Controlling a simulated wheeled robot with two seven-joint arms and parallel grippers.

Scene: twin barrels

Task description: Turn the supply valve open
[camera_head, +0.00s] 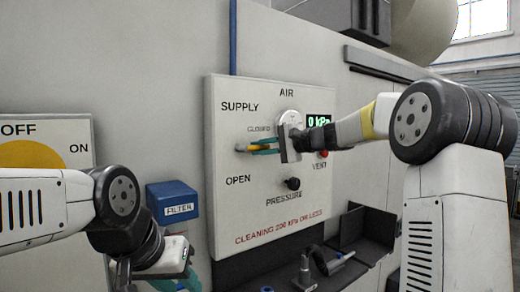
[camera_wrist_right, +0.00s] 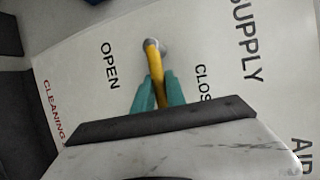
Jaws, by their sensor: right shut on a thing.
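The supply valve lever is a yellow handle (camera_head: 256,148) on the white panel (camera_head: 225,110), pointing roughly sideways from its pivot at the left, just below the CLOSED label.
The display (camera_head: 319,122) reads 0 kPa. A black pressure knob (camera_head: 292,184) and a red vent button (camera_head: 323,154) are on the panel. A blue filter box (camera_head: 173,202) is left of it. A dark tray with fittings (camera_head: 340,262) lies below.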

